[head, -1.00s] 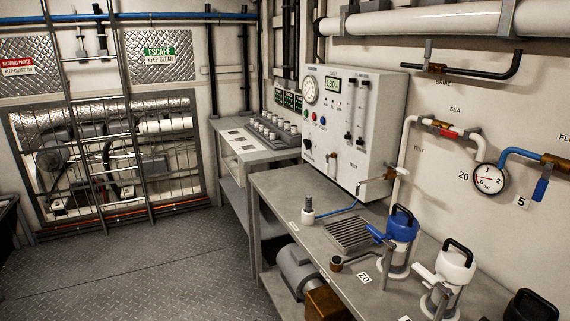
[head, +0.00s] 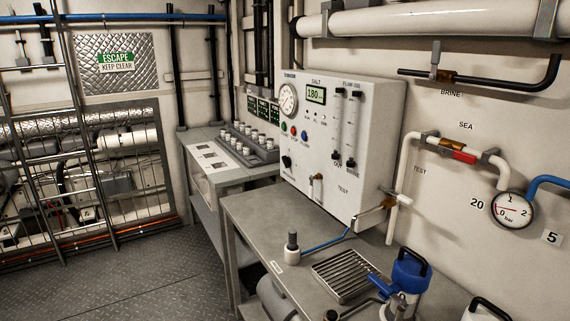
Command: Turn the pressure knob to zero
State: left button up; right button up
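A round dial gauge (head: 288,100) is at the panel's upper left. A display (head: 316,95) reads about 180. Green, red and blue buttons (head: 304,136) sit below the gauge. Two upright flow tubes (head: 337,120) have small black knobs at their feet. Neither gripper is in view.
The grey bench (head: 245,212) carries a drain grate (head: 345,275), a small dark-topped fitting (head: 292,248) and a blue-topped canister (head: 410,272). A wall gauge (head: 511,209) hangs at right. A ladder (head: 75,130) stands at left. The floor (head: 150,280) before the bench is clear.

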aim_at(287, 162)
jog(key=z, duration=0.75)
jog(key=j+z, duration=0.75)
jog(key=j, duration=0.3)
jog(key=j+z, duration=0.4)
jog(key=j, duration=0.15)
jog(key=k+j+z, duration=0.15)
jog(key=j+z, duration=0.25)
jog(key=j, duration=0.1)
